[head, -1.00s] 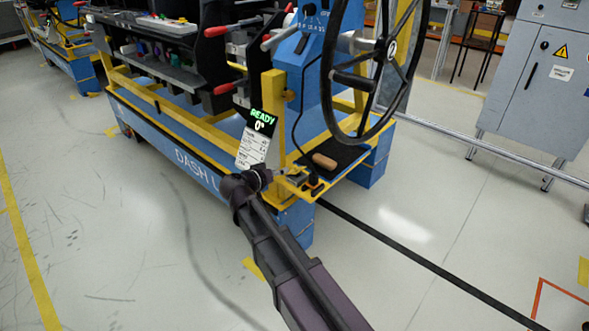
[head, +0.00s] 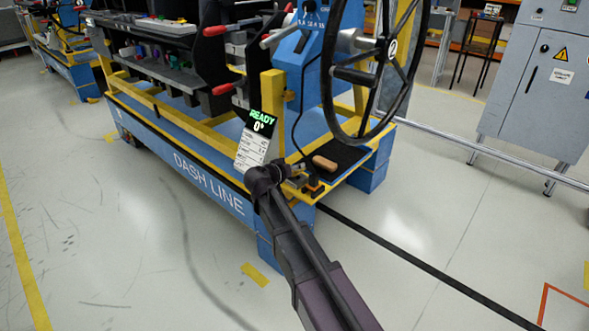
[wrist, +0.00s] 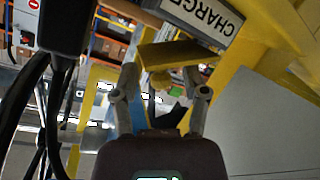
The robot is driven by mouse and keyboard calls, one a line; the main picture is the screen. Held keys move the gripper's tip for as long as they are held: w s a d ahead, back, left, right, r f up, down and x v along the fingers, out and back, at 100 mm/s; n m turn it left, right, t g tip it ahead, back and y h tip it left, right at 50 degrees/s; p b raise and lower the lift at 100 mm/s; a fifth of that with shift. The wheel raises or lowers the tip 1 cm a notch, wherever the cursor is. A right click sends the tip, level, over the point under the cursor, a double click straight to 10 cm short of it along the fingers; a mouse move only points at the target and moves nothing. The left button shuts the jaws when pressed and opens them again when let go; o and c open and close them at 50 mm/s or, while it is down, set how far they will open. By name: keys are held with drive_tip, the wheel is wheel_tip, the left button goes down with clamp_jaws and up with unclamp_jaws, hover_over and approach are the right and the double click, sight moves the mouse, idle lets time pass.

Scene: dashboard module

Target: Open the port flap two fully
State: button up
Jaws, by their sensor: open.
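My gripper (head: 296,171) is beside the yellow end post of the dashboard stand in the head view, small and partly covered by my own wrist. In the wrist view my gripper (wrist: 166,84) is open, its two grey fingers spread with nothing held between them. A yellow bar-like part (wrist: 180,53) lies just beyond the fingertips; I cannot tell whether they touch it. A white label reading CHARGE (wrist: 203,17) shows upside down above it. I cannot clearly pick out port flap two in either view.
The blue stand (head: 208,188) reads DASH LINE. A steering wheel (head: 391,48) stands above a black pad (head: 338,154) with a brown-handled item. A display (head: 261,123) reads READY 0°. A grey cabinet (head: 535,85) is at right.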

clamp_jaws()
drive_tip(key=shift+a, duration=0.1)
drive_tip(key=shift+w+a+r+n+h+p, duration=0.25)
drive_tip(key=shift+n+h+p, duration=0.05)
drive_tip(key=shift+n, duration=0.2)
drive_tip(key=shift+w+a+r+n+g, duration=0.1)
drive_tip(key=shift+a+n+g, duration=0.1)
drive_tip(key=shift+n+g, duration=0.3)
drive_tip(key=shift+d, duration=0.1)
unclamp_jaws()
